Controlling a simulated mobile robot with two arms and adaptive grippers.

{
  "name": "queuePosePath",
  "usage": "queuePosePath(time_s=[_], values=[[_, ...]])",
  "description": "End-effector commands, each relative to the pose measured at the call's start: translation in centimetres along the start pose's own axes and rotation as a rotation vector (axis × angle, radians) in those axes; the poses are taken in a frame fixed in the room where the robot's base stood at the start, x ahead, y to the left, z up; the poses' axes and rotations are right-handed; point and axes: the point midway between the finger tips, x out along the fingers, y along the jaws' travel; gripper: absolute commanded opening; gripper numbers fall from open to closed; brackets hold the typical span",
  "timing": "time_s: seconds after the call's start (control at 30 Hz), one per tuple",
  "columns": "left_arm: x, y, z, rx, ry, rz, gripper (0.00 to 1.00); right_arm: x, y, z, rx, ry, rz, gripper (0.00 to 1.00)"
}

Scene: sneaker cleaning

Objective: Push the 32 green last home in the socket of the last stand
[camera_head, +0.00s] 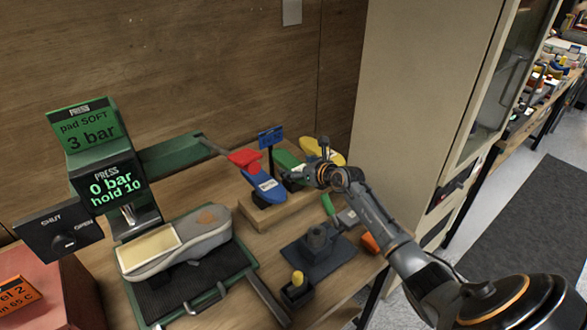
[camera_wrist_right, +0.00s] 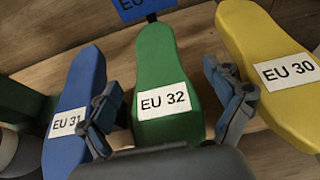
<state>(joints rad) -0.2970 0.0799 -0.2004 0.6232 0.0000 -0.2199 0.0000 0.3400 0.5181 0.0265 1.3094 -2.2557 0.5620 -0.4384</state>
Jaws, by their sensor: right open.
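The green last (camera_head: 287,160), labelled EU 32, is on the wooden rack (camera_head: 262,219) between a blue last (camera_head: 262,187) and a yellow last (camera_head: 336,157). In the right wrist view the green last (camera_wrist_right: 160,75) lies between the two spread fingers of my right gripper (camera_wrist_right: 168,104); a gap shows on both sides. In the head view my right gripper (camera_head: 312,174) is at the rack and partly hides the green last. A dark block on a flat base, which looks like the last stand (camera_head: 318,246), is on the bench in front of the rack. No last is on it. My left gripper is out of view.
The blue EU 31 last (camera_wrist_right: 75,115) and yellow EU 30 last (camera_wrist_right: 262,65) flank the fingers closely. A blue sign (camera_head: 270,137) rises behind the rack. A press (camera_head: 110,180) with a grey sneaker (camera_head: 185,245) stands left. A small dark holder (camera_head: 297,293) stands near the front.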

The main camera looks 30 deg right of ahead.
Motion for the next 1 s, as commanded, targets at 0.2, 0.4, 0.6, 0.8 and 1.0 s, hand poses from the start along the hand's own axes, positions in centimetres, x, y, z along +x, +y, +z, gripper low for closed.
queuePosePath(time_s=[0.2, 0.4, 0.6, 0.8, 1.0], values=[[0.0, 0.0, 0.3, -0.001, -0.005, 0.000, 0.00, 0.0, 0.0, 0.0, 0.000, 0.000, 0.000, 0.81], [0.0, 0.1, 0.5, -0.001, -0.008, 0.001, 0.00, 0.0, 0.0, 0.0, 0.000, 0.001, 0.000, 0.40], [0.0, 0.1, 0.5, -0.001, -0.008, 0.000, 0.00, -0.1, -0.1, 0.2, 0.000, -0.004, -0.001, 0.12], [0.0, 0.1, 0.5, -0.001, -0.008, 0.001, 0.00, -0.1, -0.1, 0.2, -0.001, -0.004, -0.001, 0.12], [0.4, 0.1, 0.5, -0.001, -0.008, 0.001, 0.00, -0.5, -0.1, 1.4, -0.003, -0.007, -0.001, 0.12]])
